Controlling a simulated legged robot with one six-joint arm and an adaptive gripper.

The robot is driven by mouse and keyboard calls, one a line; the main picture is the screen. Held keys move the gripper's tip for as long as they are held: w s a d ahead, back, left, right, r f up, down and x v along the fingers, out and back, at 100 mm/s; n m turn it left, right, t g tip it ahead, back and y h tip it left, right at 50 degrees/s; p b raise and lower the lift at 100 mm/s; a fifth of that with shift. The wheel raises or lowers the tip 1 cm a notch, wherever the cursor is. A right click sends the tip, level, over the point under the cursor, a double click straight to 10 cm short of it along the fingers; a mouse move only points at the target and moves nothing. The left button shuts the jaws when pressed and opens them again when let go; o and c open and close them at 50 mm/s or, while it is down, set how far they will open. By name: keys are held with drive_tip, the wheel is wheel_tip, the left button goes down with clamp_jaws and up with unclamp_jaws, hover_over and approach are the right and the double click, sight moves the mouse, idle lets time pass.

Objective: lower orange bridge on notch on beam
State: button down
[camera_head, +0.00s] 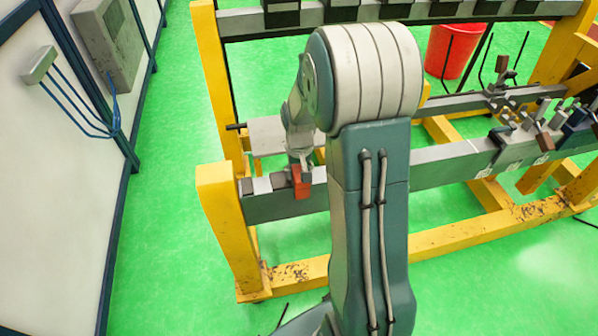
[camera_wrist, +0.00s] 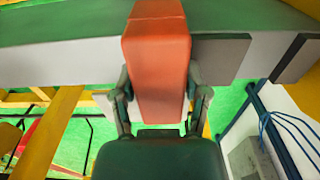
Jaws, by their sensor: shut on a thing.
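The orange bridge (camera_head: 301,183) is at the left part of the front grey beam (camera_head: 440,166), lying across its top edge and hanging down its front face. In the wrist view the orange bridge (camera_wrist: 158,50) spans over the beam (camera_wrist: 60,62) between my fingers. My gripper (camera_wrist: 161,103) is shut on the bridge, one finger on each side. In the head view my gripper (camera_head: 300,162) is just above the bridge, partly hard to make out. The notch is hidden under the bridge; I cannot tell whether the bridge is seated or slightly above.
Dark grey blocks (camera_wrist: 220,55) sit along the beam close beside the bridge. A yellow frame post (camera_head: 226,215) stands left of the beam's end. Clamps and tools (camera_head: 545,125) crowd the beam's right part. A red bucket (camera_head: 455,50) stands behind. Green floor is open at left.

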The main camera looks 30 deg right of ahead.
sight(299, 168)
drive_tip(key=c, duration=0.9)
unclamp_jaws()
drive_tip(key=shift+s+f, duration=0.2)
drive_tip(key=shift+f, duration=0.85)
drive_tip(key=o, duration=0.9)
drive_tip(key=shift+a, duration=0.1)
drive_tip(key=shift+w+r, duration=0.2)
drive_tip(key=shift+r, duration=4.5)
drive_tip(key=s+a+r+n+t, duration=0.1)
drive_tip(key=s+a+r+t, duration=0.1)
drive_tip(key=s+a+r, duration=0.4)
drive_tip(key=s+a+r+n+t, duration=0.2)
drive_tip(key=s+a+r, duration=0.4)
drive_tip(key=s, duration=0.6)
wheel_tip(299, 168, up, 2)
drive_tip(key=shift+s+a+r+t, duration=0.25)
drive_tip(key=shift+s+t, duration=0.15)
drive_tip(key=shift+t, duration=0.3)
